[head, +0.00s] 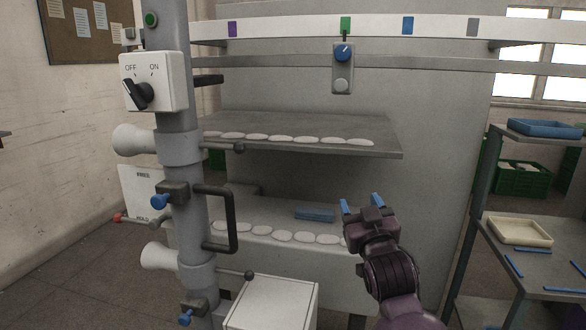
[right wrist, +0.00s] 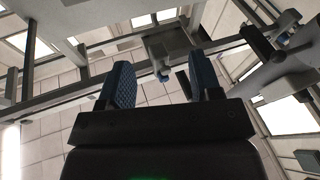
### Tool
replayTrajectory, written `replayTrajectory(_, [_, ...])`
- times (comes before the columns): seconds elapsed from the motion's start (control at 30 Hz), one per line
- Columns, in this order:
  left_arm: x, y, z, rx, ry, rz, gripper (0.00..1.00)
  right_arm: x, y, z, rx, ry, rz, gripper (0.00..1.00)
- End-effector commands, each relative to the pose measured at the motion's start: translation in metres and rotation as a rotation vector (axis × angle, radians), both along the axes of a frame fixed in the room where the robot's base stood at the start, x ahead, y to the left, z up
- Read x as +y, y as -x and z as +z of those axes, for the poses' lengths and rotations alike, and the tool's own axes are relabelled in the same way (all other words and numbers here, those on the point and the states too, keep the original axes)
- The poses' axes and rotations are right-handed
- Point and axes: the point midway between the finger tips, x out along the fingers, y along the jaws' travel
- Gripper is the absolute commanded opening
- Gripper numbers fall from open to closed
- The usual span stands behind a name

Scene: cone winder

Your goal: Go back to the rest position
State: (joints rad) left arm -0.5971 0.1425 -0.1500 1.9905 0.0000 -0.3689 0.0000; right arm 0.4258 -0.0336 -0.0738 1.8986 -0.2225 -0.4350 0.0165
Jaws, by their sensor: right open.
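My right gripper (head: 361,203) is in the lower right middle of the head view, with its two blue fingertips apart and pointing up. It appears in front of the machine's lower shelf (head: 270,208). In the right wrist view my right gripper (right wrist: 164,85) is open, with nothing between the blue ribbed fingers. My left gripper is not in the head view.
A grey post (head: 180,200) with a switch box (head: 153,81), cones and a handle (head: 233,220) stands left of my right arm. An upper shelf (head: 300,134) lies behind it. A rack (head: 480,200) with trays stands at the right. A white box (head: 272,302) is low in front.

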Motion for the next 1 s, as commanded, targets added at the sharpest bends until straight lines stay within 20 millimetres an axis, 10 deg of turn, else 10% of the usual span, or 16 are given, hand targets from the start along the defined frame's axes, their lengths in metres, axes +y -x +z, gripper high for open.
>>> replayTrajectory(0.5, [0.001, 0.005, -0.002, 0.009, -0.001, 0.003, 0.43, -0.077, 0.127, -0.235, 0.385, -0.049, -0.019, 0.58])
replayTrajectory(1.0, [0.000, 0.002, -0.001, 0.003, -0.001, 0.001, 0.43, -0.132, 0.318, -0.391, 0.792, -0.035, -0.113, 0.58])
